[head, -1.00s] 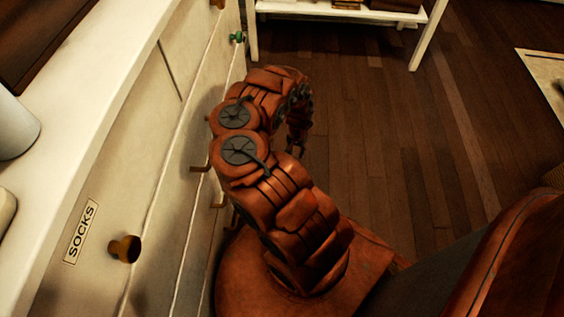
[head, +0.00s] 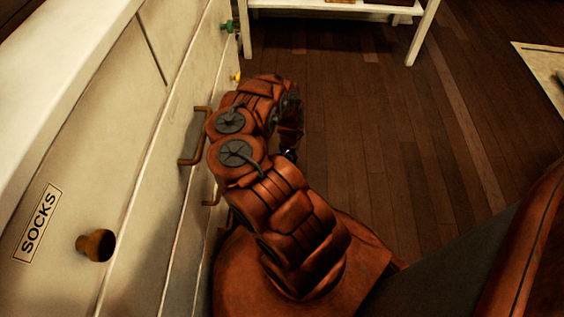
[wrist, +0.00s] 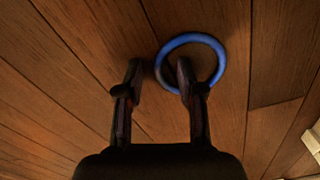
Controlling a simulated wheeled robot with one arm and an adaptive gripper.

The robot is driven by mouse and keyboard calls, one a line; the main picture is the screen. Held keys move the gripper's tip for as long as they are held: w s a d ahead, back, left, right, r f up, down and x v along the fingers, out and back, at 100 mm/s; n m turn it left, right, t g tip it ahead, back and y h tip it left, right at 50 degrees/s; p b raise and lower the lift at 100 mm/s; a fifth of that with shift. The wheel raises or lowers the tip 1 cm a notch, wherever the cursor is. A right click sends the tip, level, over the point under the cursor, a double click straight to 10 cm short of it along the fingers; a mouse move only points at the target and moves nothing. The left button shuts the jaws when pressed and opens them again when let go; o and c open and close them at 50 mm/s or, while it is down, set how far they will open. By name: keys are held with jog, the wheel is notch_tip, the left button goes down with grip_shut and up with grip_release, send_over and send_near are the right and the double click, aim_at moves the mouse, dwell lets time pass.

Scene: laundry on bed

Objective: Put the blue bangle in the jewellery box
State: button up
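The blue bangle (wrist: 207,39) shows in the wrist view as a ring against the wooden floor. My gripper (wrist: 160,78) is open, its two fingers apart. In the head view my arm (head: 262,160) is bent beside the dresser, and the fingertips and bangle cannot be made out there. No jewellery box is recognisable in these frames.
A white dresser (head: 150,110) with a SOCKS label and several knobs and handles stands close on the left. A white shelf unit (head: 330,12) is at the back. A pale rug (head: 545,70) lies at the right. Dark wooden floor (head: 390,130) is open between them.

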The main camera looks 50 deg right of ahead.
jog(key=shift+f, duration=0.1)
dwell(0.5)
grip_shut()
